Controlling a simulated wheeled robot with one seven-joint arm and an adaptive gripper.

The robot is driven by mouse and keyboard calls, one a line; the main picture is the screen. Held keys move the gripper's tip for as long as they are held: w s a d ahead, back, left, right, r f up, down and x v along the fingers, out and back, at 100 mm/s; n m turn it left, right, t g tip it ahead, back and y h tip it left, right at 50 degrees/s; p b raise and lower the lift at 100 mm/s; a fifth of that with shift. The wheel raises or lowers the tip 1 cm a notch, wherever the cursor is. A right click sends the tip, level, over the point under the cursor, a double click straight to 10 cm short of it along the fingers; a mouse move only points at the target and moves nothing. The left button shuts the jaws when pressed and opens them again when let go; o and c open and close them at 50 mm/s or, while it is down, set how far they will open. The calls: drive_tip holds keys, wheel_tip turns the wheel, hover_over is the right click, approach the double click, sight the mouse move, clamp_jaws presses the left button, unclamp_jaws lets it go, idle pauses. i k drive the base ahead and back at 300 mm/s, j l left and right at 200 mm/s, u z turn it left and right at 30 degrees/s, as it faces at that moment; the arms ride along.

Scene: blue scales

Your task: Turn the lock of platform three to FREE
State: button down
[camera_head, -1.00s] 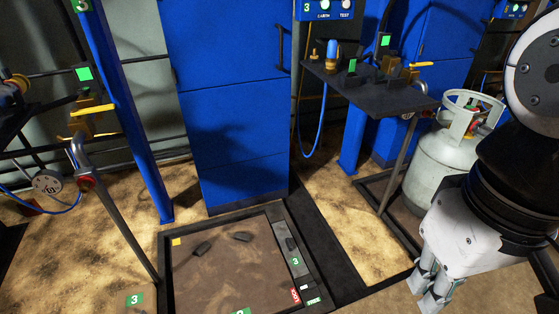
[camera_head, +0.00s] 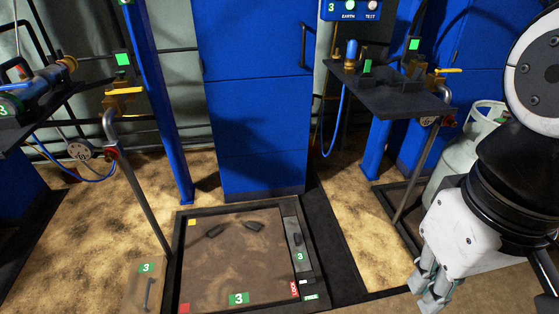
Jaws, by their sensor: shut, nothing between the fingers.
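Platform three (camera_head: 235,270) is a brown, worn square plate set in a dark frame on the floor, with a green "3" label (camera_head: 238,298) near its front edge. Along its right side runs a grey strip (camera_head: 294,222) with a dark lever or knob (camera_head: 298,239) and a green "3". Near the strip's front end are a red "LOCK" label (camera_head: 294,289) and a small green label (camera_head: 311,297), too small to read surely. My gripper (camera_head: 428,298) is at the lower right, shut and empty, pointing down, to the right of the strip and apart from it.
A small plate with a "3" and a dark handle (camera_head: 149,294) lies left of the platform. A blue cabinet (camera_head: 250,110) stands behind. A dark shelf with fittings (camera_head: 392,98) stands on a slanting pole at right, near a gas cylinder (camera_head: 455,155). Another pole (camera_head: 140,200) stands left.

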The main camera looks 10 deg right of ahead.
sight(306, 283)
drive_tip(key=k+j+z, duration=0.25)
drive_tip(key=j, duration=0.3)
drive_tip(key=k+j+z, duration=0.2)
drive_tip(key=k+j, duration=0.2)
drive_tip(key=j, duration=0.1)
